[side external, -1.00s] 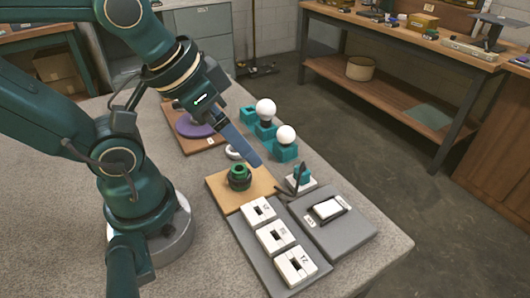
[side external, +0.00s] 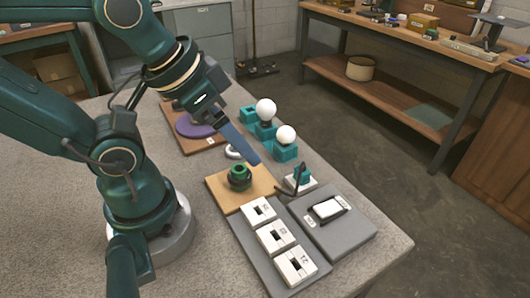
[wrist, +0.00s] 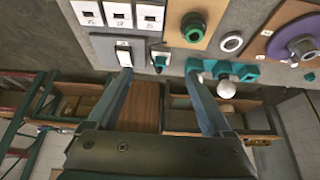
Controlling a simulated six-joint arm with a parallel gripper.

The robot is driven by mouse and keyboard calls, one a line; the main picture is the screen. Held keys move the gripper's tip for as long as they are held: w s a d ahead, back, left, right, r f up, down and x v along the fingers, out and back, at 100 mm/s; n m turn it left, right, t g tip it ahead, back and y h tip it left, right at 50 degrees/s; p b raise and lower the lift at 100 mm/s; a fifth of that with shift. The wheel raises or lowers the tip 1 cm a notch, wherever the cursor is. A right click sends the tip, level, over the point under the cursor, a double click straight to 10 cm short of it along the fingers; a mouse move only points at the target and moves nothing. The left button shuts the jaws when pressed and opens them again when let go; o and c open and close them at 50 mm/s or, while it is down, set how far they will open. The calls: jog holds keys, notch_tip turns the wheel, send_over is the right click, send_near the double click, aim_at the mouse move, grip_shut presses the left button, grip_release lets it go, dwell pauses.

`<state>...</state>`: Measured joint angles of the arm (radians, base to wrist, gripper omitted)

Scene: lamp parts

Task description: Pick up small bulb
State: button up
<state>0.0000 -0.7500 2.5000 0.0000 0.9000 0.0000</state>
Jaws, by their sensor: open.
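Two round white bulbs stand in teal holders along the table's far edge in the side view, a nearer bulb (side external: 285,135) and a farther bulb (side external: 265,109). They look close in size, so I cannot surely tell which is the small one. My gripper (side external: 256,160) points down over the table, left of and nearer than the bulbs, touching neither.
A green socket (side external: 239,176) sits on a tan board below my fingers. A small teal part with a dark cord (side external: 301,178) stands right of them. White switches (side external: 271,237), a grey panel (side external: 333,226) and a purple disc (side external: 194,124) are around. The left tabletop is clear.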

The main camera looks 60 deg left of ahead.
jog(key=n+g+y, duration=0.1)
jog(key=n+y, duration=0.1)
jog(key=n, duration=0.2)
send_over(284, 130)
jog(key=s+d, duration=0.1)
notch_tip(284, 130, down, 6)
jog(key=shift+s+r, duration=0.1)
jog(key=shift+r, duration=0.1)
jog(key=shift+s+a+f+n+g, duration=0.1)
jog(key=shift+a+f+n+g, duration=0.2)
jog(key=shift+f, duration=0.35)
jog(key=shift+x, duration=2.25)
jog(key=shift+d, duration=0.15)
jog(key=c, duration=1.2)
